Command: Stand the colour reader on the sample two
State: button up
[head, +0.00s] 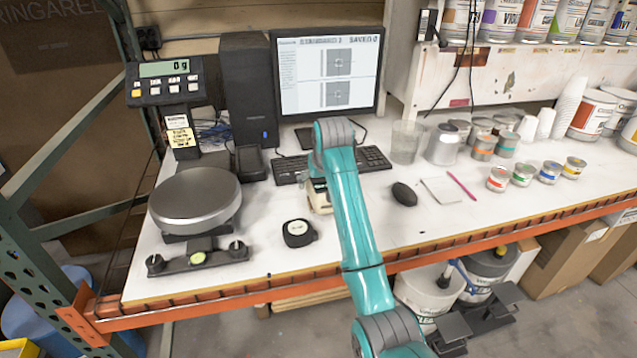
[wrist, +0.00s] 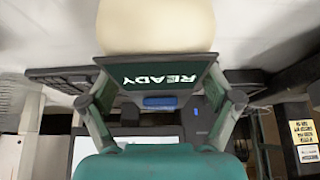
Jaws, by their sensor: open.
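The colour reader is a cream body with a dark screen reading READY; in the wrist view the reader (wrist: 155,27) is close up and upside down. In the head view the reader (head: 320,203) stands on the table in front of the keyboard, partly hidden by my arm. My gripper (wrist: 163,95) is open, with one finger at each side of the reader's screen end; I cannot tell whether they touch it. In the head view my gripper (head: 318,184) is mostly hidden behind my wrist. No label shows which thing is sample two. Several small cans (head: 522,174) with coloured bands stand at the right.
A black tape-measure-like object (head: 298,232) lies left of the reader. A round scale (head: 195,200) is further left. The keyboard (head: 290,170) and monitor (head: 326,75) are behind. A mouse (head: 404,194), notepad (head: 440,190) and pink pen (head: 461,186) lie right. The front middle-right is clear.

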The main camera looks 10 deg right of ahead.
jog(key=v, duration=1.1)
jog(key=shift+r, duration=0.15)
jog(key=shift+s, duration=0.15)
